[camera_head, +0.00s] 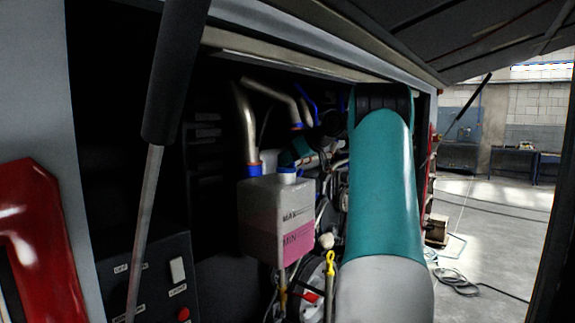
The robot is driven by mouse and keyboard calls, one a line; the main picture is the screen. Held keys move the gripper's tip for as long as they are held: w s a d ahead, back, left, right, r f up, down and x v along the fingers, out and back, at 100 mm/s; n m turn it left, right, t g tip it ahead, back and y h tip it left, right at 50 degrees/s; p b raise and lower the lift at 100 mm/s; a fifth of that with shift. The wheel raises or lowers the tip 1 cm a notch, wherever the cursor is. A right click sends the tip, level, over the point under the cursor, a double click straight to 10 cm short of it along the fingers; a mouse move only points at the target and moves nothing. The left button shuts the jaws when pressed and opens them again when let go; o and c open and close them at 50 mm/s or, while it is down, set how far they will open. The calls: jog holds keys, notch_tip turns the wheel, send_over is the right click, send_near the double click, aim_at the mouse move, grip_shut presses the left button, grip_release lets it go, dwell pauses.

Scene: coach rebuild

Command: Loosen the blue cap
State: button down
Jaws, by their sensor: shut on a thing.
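The blue cap (287,170) sits on top of a translucent white tank (262,207) inside the open engine bay. The tank has MAX and MIN marks and pink fluid in its lower part. My gripper (290,162) is at the cap, small and dark in this view, and shut on it. The jaws and most of the cap are hard to make out. My teal and grey arm fills the right of the bay and hides what is behind it.
Metal pipes with blue collars (253,170) rise close behind and left of the tank. A yellow-ringed dipstick (330,262) stands below right. A gas strut (165,110) crosses the left foreground. A control panel (150,280) is at lower left. Open workshop floor (490,220) lies right.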

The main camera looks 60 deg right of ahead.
jog(key=shift+d+r+n+y+p, duration=0.1)
jog(key=shift+r+n+y+p, duration=0.3)
jog(key=shift+p, duration=0.9)
jog(key=shift+f+n+y+p, duration=0.25)
jog(key=shift+n+y+p, duration=0.05)
jog(key=shift+n+p, duration=0.1)
jog(key=c, duration=0.6)
grip_release()
jog(key=p+v, duration=0.4)
jog(key=v, duration=0.6)
jog(key=shift+p, duration=0.3)
